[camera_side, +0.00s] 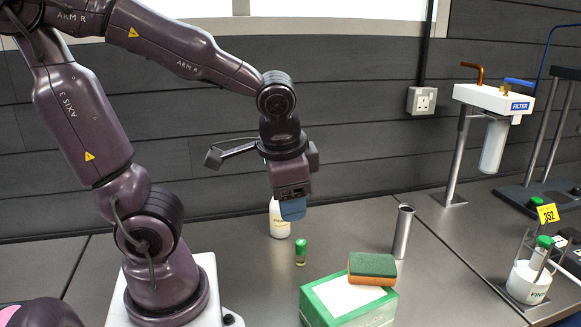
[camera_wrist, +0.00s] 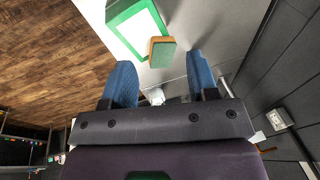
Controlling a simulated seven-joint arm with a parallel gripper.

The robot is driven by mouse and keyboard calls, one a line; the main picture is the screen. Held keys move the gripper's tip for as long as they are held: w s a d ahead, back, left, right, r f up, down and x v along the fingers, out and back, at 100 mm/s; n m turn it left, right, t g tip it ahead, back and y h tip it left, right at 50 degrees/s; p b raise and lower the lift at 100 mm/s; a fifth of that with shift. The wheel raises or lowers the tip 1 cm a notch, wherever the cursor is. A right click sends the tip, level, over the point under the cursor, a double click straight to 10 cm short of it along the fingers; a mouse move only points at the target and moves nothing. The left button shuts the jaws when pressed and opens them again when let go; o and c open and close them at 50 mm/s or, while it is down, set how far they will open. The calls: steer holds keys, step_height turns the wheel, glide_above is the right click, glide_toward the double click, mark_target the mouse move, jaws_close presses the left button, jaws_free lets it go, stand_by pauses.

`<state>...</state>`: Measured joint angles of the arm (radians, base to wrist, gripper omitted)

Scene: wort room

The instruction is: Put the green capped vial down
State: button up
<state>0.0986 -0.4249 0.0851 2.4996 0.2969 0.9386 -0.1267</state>
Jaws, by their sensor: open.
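A small green capped vial (camera_side: 300,254) stands upright on the grey bench, left of the green and white box. My gripper (camera_side: 292,211) is above it, with a clear gap between the blue fingertips and the cap. In the wrist view my gripper (camera_wrist: 159,62) has its two blue fingers spread wide apart. A small pale shape shows low between them there; I cannot tell what it is. I cannot make out the vial in the wrist view.
A white bottle (camera_side: 279,222) stands just behind the fingers. A sponge (camera_side: 372,268) lies on the green and white box (camera_side: 330,312). A metal cylinder (camera_side: 402,232) stands behind them. A white cup (camera_side: 528,284) at right holds another green-capped tube (camera_side: 542,248). Bench left of the vial is clear.

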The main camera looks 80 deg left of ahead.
steer(key=d+r+t+h, duration=0.2)
steer(key=d+r+t, duration=0.1)
steer(key=r, duration=0.3)
steer(key=shift+s+d+r+n+t, duration=0.15)
steer(key=shift+s+d+n+t, duration=0.2)
steer(key=shift+t, duration=0.15)
stand_by(0.6)
